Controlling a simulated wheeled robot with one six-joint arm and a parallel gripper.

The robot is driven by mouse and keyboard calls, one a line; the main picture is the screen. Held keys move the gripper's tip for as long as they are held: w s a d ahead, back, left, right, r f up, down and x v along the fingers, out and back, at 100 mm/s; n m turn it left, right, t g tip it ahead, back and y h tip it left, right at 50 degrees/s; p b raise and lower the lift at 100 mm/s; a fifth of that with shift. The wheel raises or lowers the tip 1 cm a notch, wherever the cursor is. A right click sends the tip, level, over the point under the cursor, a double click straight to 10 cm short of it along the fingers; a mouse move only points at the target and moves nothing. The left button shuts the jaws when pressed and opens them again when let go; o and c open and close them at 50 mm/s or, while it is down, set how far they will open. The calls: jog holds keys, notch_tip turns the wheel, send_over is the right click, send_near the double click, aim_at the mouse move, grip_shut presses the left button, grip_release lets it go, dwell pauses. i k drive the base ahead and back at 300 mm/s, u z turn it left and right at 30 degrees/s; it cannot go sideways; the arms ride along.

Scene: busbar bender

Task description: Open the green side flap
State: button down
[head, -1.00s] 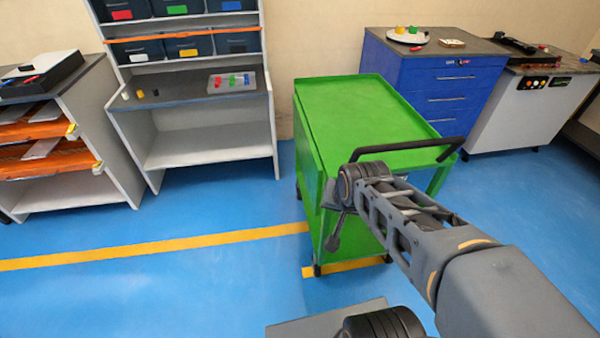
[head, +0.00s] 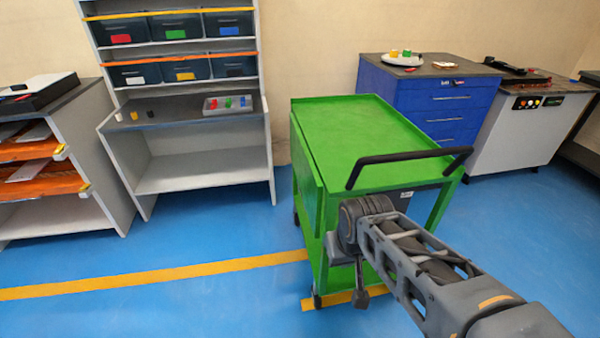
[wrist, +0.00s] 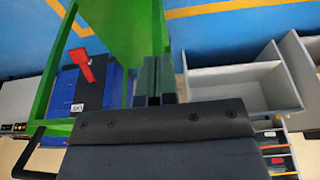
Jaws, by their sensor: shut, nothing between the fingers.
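The green cart (head: 375,140) stands in the middle of the head view. Its green side flap (head: 308,175) hangs upright down the cart's left side and also shows as a green panel in the wrist view (wrist: 120,30). My arm reaches to the cart's near end, below the black push handle (head: 405,157). In the wrist view my gripper (wrist: 153,78) is shut and empty, with its dark fingers close to the green panel's edge. I cannot tell whether they touch it. In the head view the fingers are not clearly visible.
A blue drawer cabinet (head: 428,100) and a white machine (head: 525,125) stand behind right. A grey workbench (head: 200,172) with bins and a shelf unit (head: 75,190) stand on the left. Blue floor (head: 200,235) is free left of the cart.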

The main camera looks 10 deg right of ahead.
aim_at(309, 182)
jog(key=k, duration=0.5)
jog(key=u, duration=0.8)
jog(key=i, duration=1.65)
jog(key=z, duration=0.2)
